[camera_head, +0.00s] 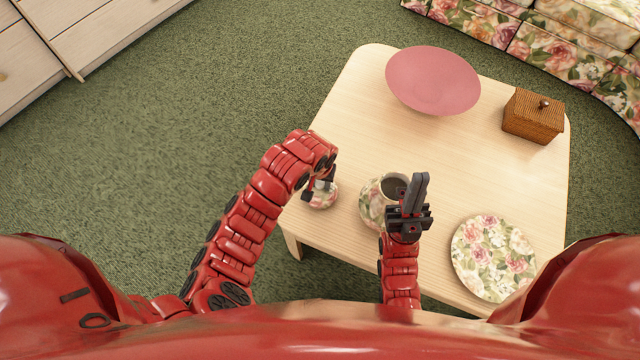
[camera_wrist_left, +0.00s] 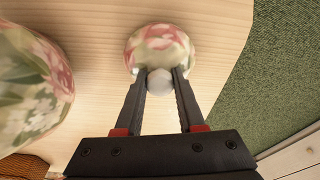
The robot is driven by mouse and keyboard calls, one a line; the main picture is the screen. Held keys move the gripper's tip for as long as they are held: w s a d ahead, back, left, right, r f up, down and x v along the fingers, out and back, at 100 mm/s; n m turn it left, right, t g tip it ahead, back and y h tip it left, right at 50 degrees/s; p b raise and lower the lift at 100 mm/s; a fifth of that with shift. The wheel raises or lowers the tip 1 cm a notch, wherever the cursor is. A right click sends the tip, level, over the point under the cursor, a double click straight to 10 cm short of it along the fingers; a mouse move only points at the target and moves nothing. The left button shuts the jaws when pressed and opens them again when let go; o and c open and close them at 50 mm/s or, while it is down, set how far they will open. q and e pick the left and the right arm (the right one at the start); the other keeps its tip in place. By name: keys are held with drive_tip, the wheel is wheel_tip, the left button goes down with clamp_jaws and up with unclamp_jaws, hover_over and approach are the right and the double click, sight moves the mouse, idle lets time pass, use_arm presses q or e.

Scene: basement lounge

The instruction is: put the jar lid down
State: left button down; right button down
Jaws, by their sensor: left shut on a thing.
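The jar lid (camera_head: 322,200) is floral with a pale round knob, over the near left part of the table. My left gripper (camera_head: 322,183) is shut on its knob; the lid (camera_wrist_left: 158,46) and the knob between the fingertips also show in the left wrist view (camera_wrist_left: 159,82). I cannot tell whether the lid touches the wood. The floral jar (camera_head: 371,207) stands open to the right of the lid, its dark mouth showing. The jar also shows at the left of the wrist view (camera_wrist_left: 32,90). My right gripper (camera_head: 417,192) looks shut and empty, in front of the jar's right side.
Bare wood lies between the lid and the bowl. A floral sofa (camera_head: 555,45) stands behind.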

sight(320, 182)
use_arm(q)
drive_tip(key=shift+f, duration=0.35)
drive_tip(key=shift+f, duration=0.1)
drive_tip(key=c, duration=0.5)
unclamp_jaws()
drive_tip(key=r, duration=0.2)
drive_tip(key=r+p, duration=0.1)
drive_tip(key=r, duration=0.4)
drive_tip(key=shift+s+a+p, duration=0.1)
drive_tip(key=shift+s+p, duration=0.25)
drive_tip(key=r+p, duration=0.2)
drive_tip(key=s+r+p, duration=0.1)
drive_tip(key=r, duration=0.2)
drive_tip(key=shift+a+r+p, duration=0.1)
drive_tip(key=shift+p, duration=0.3)
